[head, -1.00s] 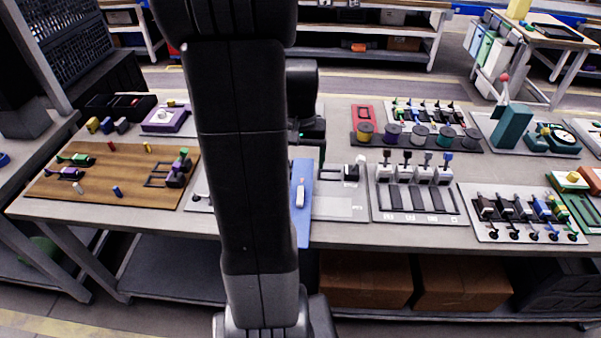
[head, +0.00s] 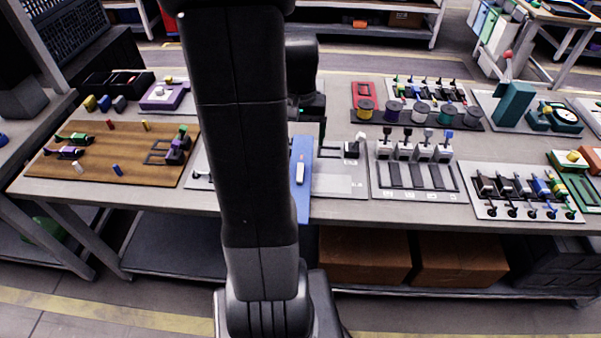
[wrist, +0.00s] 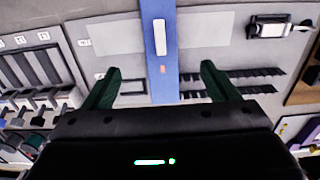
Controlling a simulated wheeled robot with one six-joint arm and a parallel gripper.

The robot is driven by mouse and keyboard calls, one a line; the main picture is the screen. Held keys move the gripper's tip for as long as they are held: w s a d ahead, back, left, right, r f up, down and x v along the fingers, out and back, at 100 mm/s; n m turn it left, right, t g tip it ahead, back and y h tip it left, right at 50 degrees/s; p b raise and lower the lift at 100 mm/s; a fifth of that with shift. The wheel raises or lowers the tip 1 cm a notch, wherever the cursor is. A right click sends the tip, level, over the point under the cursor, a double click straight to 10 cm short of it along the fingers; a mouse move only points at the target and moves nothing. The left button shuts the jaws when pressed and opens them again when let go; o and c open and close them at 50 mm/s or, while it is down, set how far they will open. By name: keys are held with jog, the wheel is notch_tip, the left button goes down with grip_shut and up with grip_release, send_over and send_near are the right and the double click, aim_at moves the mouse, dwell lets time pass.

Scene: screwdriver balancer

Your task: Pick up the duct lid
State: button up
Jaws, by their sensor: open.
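The duct lid is seemingly the long blue strip (head: 303,205) with a pale raised grip (head: 299,173), lying over a grey panel and reaching past the bench's front edge. In the wrist view the blue lid (wrist: 161,85) runs up the middle, with its white grip (wrist: 159,37) above the fingertips. My gripper (wrist: 160,69) is open and empty, its two green fingers spread on either side of the strip, apart from the grip. In the head view my gripper is partly hidden behind my arm, and its height above the lid is unclear.
Left is a wooden board (head: 110,185) with small coloured parts. Right stand a panel with several switch-like blocks (head: 415,180), a rack of spools (head: 420,115) and a teal press (head: 513,102). Dark slotted ducts (wrist: 235,82) lie beside the strip in the wrist view.

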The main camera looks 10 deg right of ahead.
aim_at(300, 170)
jog(key=shift+r, duration=0.1)
notch_tip(300, 170, down, 13)
jog(key=shift+f, duration=0.1)
dwell(0.9)
